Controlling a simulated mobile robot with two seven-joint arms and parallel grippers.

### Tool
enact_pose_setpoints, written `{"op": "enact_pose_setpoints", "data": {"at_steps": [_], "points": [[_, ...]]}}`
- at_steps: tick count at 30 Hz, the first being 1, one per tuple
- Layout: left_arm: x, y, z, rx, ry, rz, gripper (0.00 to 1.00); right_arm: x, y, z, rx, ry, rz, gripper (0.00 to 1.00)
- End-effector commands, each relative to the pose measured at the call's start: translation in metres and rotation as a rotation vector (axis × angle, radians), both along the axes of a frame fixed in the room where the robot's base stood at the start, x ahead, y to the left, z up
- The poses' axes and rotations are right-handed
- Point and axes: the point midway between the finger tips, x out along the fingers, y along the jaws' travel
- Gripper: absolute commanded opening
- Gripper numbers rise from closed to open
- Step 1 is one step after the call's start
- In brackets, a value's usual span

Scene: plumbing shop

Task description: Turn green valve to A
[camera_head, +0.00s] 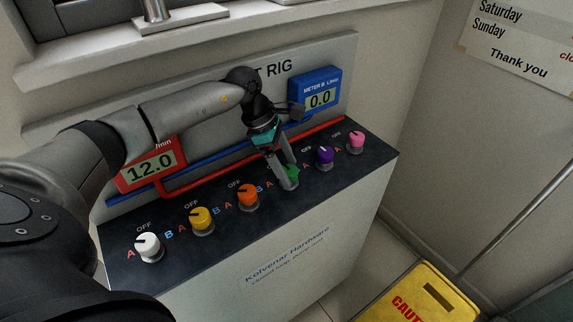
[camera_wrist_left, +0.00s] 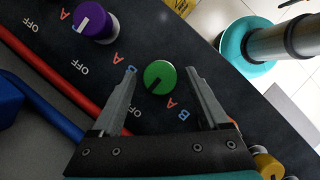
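The green valve knob (camera_head: 291,172) sits on the dark sloped panel between the orange and purple knobs. In the wrist view the green knob (camera_wrist_left: 160,77) shows a black mark pointing to the lower left, much like the purple knob's mark. Its letter A (camera_wrist_left: 171,103) lies just below it there. My left gripper (camera_head: 288,178) is over the green knob and partly hides it. In the wrist view my left gripper (camera_wrist_left: 160,72) is open, one finger on each side of the knob with visible gaps. My right gripper is not in view.
White (camera_head: 149,248), yellow (camera_head: 202,220), orange (camera_head: 248,196), purple (camera_head: 325,157) and pink (camera_head: 356,142) knobs share the panel. The red meter (camera_head: 151,166) reads 12.0; the blue meter (camera_head: 318,92) reads 0.0. A yellow caution sign (camera_head: 425,297) stands at lower right.

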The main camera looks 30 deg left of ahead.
Motion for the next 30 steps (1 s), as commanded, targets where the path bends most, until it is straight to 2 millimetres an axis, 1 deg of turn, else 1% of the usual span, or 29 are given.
{"op": "enact_pose_setpoints", "data": {"at_steps": [1, 2, 20, 30], "points": [[0.0, -0.0002, 0.0002, 0.0, 0.0, 0.0, 0.71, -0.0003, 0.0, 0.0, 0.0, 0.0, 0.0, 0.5], [0.0001, -0.0001, 0.0002, 0.0, 0.0, 0.0, 0.68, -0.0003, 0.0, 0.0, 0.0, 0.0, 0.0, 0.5], [0.0001, -0.0002, 0.0006, -0.001, 0.0, 0.0, 0.0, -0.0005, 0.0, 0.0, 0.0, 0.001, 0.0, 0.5], [-0.0002, -0.0004, 0.0014, -0.001, -0.001, 0.035, 0.0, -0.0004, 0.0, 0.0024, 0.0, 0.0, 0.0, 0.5]]}}
